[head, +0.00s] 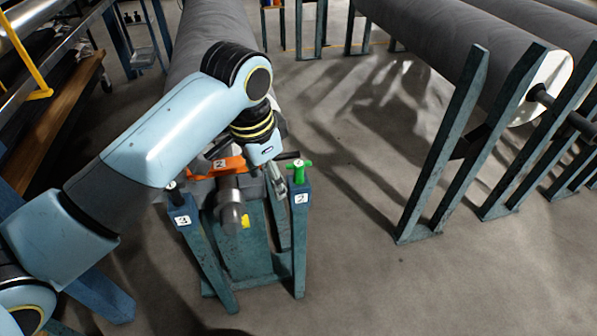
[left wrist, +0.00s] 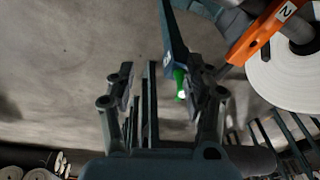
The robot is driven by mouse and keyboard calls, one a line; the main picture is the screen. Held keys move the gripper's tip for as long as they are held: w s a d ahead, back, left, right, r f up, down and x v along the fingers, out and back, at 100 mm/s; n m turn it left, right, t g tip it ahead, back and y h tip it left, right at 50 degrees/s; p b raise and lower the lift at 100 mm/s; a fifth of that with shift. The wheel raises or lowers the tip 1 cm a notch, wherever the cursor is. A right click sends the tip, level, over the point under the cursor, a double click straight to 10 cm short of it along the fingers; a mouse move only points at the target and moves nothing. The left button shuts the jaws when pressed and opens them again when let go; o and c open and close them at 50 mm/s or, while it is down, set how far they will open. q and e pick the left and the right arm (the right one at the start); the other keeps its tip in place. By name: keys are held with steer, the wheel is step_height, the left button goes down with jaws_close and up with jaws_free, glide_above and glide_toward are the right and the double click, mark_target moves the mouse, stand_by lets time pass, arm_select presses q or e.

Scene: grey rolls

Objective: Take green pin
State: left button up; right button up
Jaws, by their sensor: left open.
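The green pin (head: 298,166) has a T-shaped top and stands at the top of the right blue post (head: 300,222), which carries a white number label. My left gripper (head: 284,172) points down just left of the pin, close to it. In the left wrist view my left gripper (left wrist: 161,80) is open, and the green pin (left wrist: 180,84) shows between the fingers, nearer the right one. The lower part of the pin is hidden. I cannot tell whether a finger touches it. My right gripper is not in view.
An orange part (head: 228,163) labelled 2 sits on the roll's shaft (head: 231,205), left of the pin. A left post (head: 184,217) labelled 3 has a dark pin. A large grey roll (head: 450,40) rests on stands at right. The floor between is clear.

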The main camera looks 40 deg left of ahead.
arm_select(q)
step_height(320, 180, up, 2)
steer(key=m, duration=0.2)
glide_above(297, 163)
steer(key=s, duration=0.1)
steer(key=shift+a+f+g+h, duration=0.1)
steer(key=shift+g+h, duration=0.2)
steer(key=shift+g, duration=0.1)
steer(key=f, duration=0.3)
steer(key=f+b, duration=0.1)
steer(key=f, duration=0.2)
steer(key=w+f+b, duration=0.1)
steer(key=f, duration=0.3)
steer(key=shift+w+d, duration=0.1)
steer(key=shift+d, duration=0.1)
jaws_close()
